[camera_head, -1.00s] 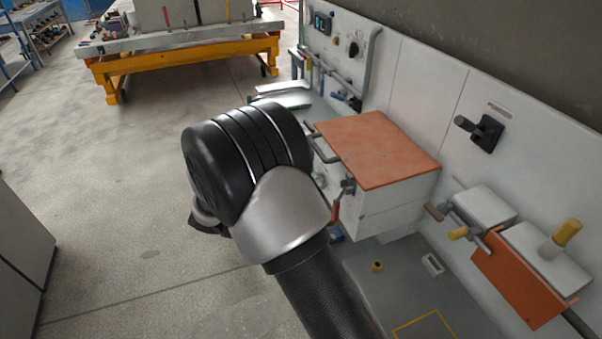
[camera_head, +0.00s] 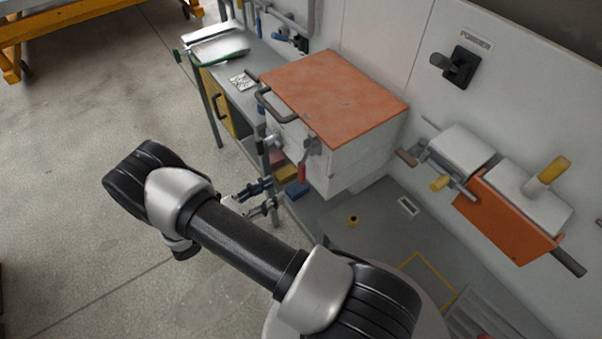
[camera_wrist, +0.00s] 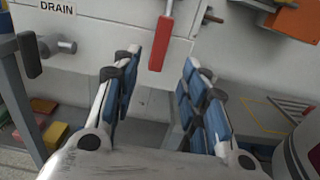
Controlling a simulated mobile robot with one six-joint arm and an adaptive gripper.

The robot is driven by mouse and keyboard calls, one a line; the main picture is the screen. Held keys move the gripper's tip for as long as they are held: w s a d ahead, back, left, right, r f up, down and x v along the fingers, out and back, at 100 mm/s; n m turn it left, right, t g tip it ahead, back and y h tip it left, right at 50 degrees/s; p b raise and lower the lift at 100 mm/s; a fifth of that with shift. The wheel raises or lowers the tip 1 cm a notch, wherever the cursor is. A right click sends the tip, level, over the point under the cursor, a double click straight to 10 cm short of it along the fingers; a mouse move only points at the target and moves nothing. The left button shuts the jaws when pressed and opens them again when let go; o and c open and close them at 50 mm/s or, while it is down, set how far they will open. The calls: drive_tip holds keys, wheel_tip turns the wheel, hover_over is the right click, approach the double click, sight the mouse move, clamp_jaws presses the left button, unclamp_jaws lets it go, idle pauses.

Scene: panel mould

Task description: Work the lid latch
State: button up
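The orange lid (camera_head: 335,95) lies flat and closed on a white box (camera_head: 345,155) on the wall panel. The latch, with a red handle (camera_head: 302,172), hangs down on the box's front face. In the wrist view the red handle (camera_wrist: 162,43) points downward, ahead of the fingers and between their lines. My gripper (camera_head: 268,197) is below and left of the handle, apart from it. In the wrist view my gripper (camera_wrist: 160,78) has its two blue-padded fingers spread, with nothing between them.
A dark lid handle (camera_head: 275,108) stands at the lid's left edge. A drain valve (camera_wrist: 58,46) is left of the latch. Coloured blocks (camera_head: 288,174) lie below the box. A black power switch (camera_head: 458,66) and an orange plate (camera_head: 505,220) are on the right.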

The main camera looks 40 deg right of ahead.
sight(300, 175)
drive_tip(key=d, duration=0.7)
drive_tip(key=d+b, duration=0.1)
drive_tip(key=d, duration=0.3)
drive_tip(key=shift+s, duration=0.3)
drive_tip(key=shift+c, duration=0.4)
clamp_jaws()
